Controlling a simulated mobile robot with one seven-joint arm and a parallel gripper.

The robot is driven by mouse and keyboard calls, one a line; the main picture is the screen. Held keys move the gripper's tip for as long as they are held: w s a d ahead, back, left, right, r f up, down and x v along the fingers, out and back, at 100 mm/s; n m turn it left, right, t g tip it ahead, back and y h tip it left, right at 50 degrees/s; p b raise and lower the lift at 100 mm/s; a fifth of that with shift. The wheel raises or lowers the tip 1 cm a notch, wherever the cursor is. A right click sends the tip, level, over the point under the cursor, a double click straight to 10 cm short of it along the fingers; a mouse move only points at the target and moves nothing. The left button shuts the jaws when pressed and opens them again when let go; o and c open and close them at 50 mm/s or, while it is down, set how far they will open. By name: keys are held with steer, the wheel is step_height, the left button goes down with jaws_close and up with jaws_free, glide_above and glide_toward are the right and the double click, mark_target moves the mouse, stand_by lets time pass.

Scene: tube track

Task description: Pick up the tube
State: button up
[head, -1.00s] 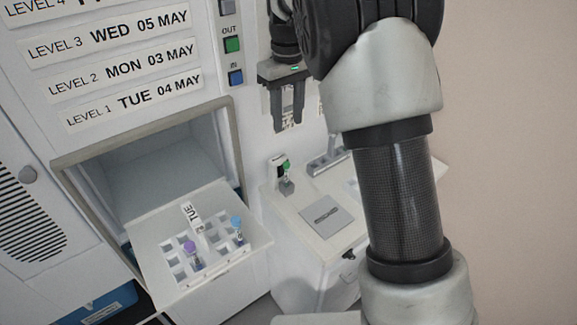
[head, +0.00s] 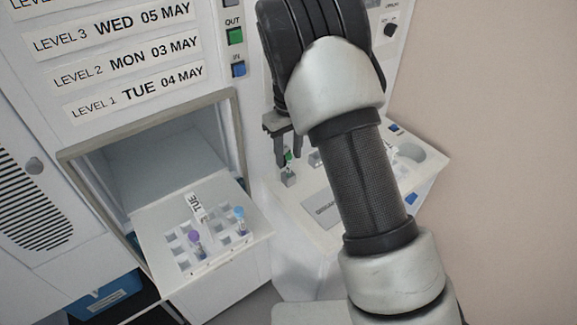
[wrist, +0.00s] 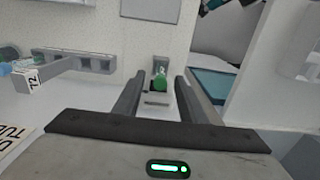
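A tube with a green cap (head: 288,156) stands in a small grey holder (head: 288,180) on the white counter. In the wrist view the green cap (wrist: 159,83) shows between and beyond the two fingers of my gripper (wrist: 158,80), which are open. In the head view my gripper (head: 284,143) is above and close to the tube, partly hidden by my arm. I cannot tell whether the fingers touch the tube. Two more tubes, one purple-capped (head: 194,238) and one blue-capped (head: 239,214), stand in the white rack marked TUE (head: 160,226).
The rack sits on an open drawer front (head: 225,270) of the level machine at left. A grey slotted rack (wrist: 75,57) stands on the counter, left of the green tube in the wrist view. A grey plate (head: 322,207) lies on the counter.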

steer(key=shift+f, duration=0.45)
jaws_close()
steer(key=shift+r, duration=0.15)
steer(key=shift+r, duration=0.6)
steer(key=r, duration=0.3)
steer(key=r+b, duration=0.1)
steer(key=r, duration=0.1)
steer(key=shift+s+d+r, duration=0.25)
steer(key=shift+s+d, duration=0.05)
steer(key=shift+s, duration=0.1)
steer(key=s+d+b, duration=0.2)
steer(key=s+d, duration=0.7)
steer(key=s, duration=0.5)
steer(key=shift+d, duration=0.25)
